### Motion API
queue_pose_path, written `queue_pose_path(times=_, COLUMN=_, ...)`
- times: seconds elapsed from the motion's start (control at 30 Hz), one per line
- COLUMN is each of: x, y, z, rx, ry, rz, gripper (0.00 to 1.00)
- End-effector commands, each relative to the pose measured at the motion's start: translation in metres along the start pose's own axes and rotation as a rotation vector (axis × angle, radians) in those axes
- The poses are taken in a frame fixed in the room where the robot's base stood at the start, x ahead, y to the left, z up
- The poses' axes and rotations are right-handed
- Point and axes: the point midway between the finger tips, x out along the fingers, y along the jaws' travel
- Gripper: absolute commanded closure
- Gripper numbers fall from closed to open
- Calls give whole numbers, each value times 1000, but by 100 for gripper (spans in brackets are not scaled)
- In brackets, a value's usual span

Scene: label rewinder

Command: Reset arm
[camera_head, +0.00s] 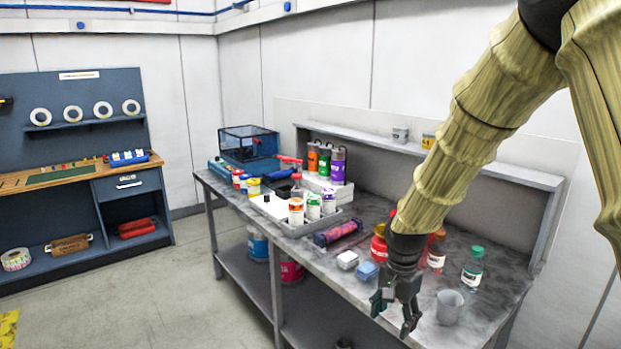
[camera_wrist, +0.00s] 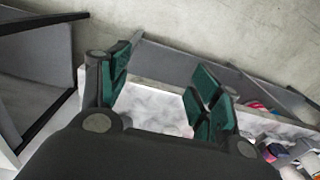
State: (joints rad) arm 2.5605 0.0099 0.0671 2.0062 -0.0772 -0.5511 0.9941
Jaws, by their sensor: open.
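My gripper (camera_head: 396,308) hangs open and empty at the front edge of the marbled workbench (camera_head: 330,268), fingers pointing down. In the wrist view my gripper (camera_wrist: 165,100) shows its two green-padded fingers spread apart with nothing between them. Behind them are a pale strip of the bench top (camera_wrist: 160,112) and the concrete floor (camera_wrist: 170,28). My arm crosses the right side of the head view and hides part of the bench and its back shelf.
Near my gripper stand a grey cup (camera_head: 449,307), a green-capped bottle (camera_head: 473,269), a blue block (camera_head: 367,271) and red containers (camera_head: 379,245). A tray of bottles (camera_head: 300,226) stands farther left. A blue-grey workstation (camera_head: 80,140) is at the far left. Open floor (camera_head: 150,290) lies between.

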Motion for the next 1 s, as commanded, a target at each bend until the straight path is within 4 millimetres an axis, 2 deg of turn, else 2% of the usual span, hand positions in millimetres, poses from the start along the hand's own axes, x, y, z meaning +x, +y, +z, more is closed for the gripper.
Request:
queue_pose_path(times=0.03, x=12, y=0, z=0, rx=-10, ry=-6, rz=5, gripper=36)
queue_pose_path(times=0.17, x=35, y=3, z=3, rx=-41, ry=-12, rz=4, gripper=36)
queue_pose_path(times=0.37, x=73, y=20, z=13, rx=-98, ry=-18, rz=-4, gripper=36)
queue_pose_path(times=0.47, x=99, y=32, z=22, rx=-138, ry=-21, rz=-8, gripper=36)
queue_pose_path(times=0.57, x=134, y=46, z=31, rx=-190, ry=-28, rz=-9, gripper=36)
queue_pose_path(times=0.8, x=222, y=95, z=65, rx=-340, ry=-37, rz=-18, gripper=36)
queue_pose_path(times=1.0, x=278, y=146, z=100, rx=-465, ry=-36, rz=-22, gripper=36)
